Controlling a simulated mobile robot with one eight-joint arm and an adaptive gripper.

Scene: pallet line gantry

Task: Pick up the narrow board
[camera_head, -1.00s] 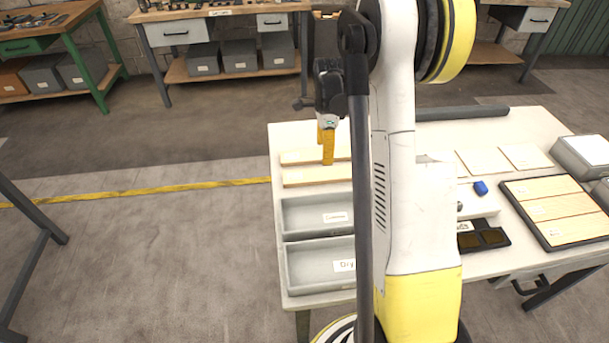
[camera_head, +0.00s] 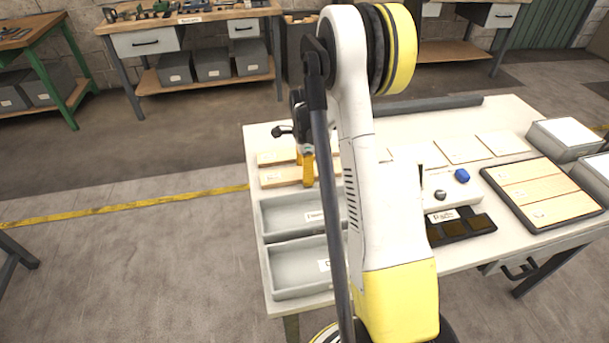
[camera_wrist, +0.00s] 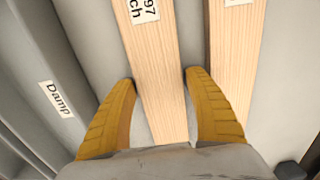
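Two pale wooden boards lie side by side at the table's left end, a front board (camera_head: 280,177) and a rear board (camera_head: 275,157). The wrist view shows the front board (camera_wrist: 158,75), with a white label, running between my fingers, and the rear board (camera_wrist: 236,50) to the right. Which one is narrower is hard to tell. My gripper (camera_head: 306,175) is low over the front board. In the wrist view my gripper (camera_wrist: 160,78) is open, one yellow finger along each side of that board, very close to its edges. Contact is not clear.
Two grey trays (camera_head: 263,249) stand in front of the boards; a "Damp" label (camera_wrist: 57,99) shows in the wrist view. A dark tray with light boards (camera_head: 487,175) lies at the right. A dark bar (camera_head: 440,104) runs along the table's back.

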